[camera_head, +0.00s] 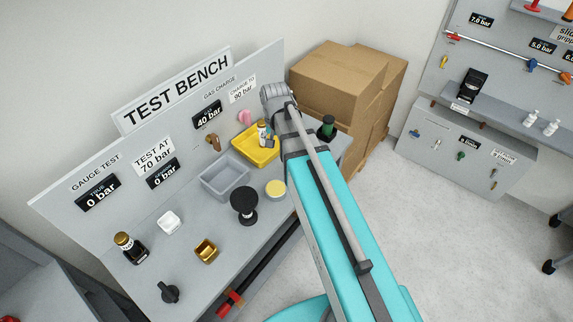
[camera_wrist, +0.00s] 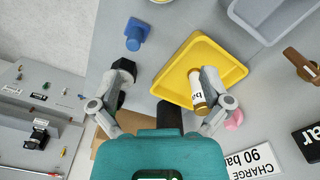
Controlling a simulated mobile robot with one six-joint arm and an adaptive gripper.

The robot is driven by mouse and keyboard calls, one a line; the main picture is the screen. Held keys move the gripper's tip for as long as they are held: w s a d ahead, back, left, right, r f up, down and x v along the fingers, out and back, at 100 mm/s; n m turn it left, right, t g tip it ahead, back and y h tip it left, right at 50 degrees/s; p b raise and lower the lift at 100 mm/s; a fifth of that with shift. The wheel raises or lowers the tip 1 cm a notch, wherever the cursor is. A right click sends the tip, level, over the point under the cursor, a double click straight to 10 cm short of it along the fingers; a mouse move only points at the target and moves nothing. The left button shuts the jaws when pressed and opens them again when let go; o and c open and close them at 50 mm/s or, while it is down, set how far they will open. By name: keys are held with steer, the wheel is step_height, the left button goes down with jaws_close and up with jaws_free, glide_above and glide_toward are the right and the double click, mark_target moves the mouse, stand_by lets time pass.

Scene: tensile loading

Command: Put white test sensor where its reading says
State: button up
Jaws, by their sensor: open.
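A small cylinder with a brass end and white label (camera_wrist: 198,92) shows in the wrist view against the yellow tray (camera_wrist: 180,88), close to my right-hand finger. Its label shows "bar"; the number is not readable. It also shows in the head view (camera_head: 262,130) at the yellow tray (camera_head: 240,141). I cannot tell whether it rests in the tray or stands above it. I cannot confirm that it is the white test sensor. My gripper (camera_wrist: 167,82) is open, its fingers spread over the bench. In the head view my arm hides part of the bench there.
Signs read "TEST AT 70 bar" (camera_head: 154,155) and "CHARGE TO 90 bar" (camera_head: 242,89). Displays read 40 bar (camera_head: 208,115) and 0 bar (camera_head: 97,193). Boxes (camera_head: 335,83) are behind.

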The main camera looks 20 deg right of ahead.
steer(key=s+n, duration=0.4)
steer(key=s, duration=0.6)
steer(key=shift+d+n, duration=0.15)
steer(key=shift+n, duration=0.15)
steer(key=shift+f, duration=0.1)
step_height(320, 180, down, 6)
steer(key=b, duration=0.6)
steer(key=shift+f, duration=0.15)
stand_by(0.3)
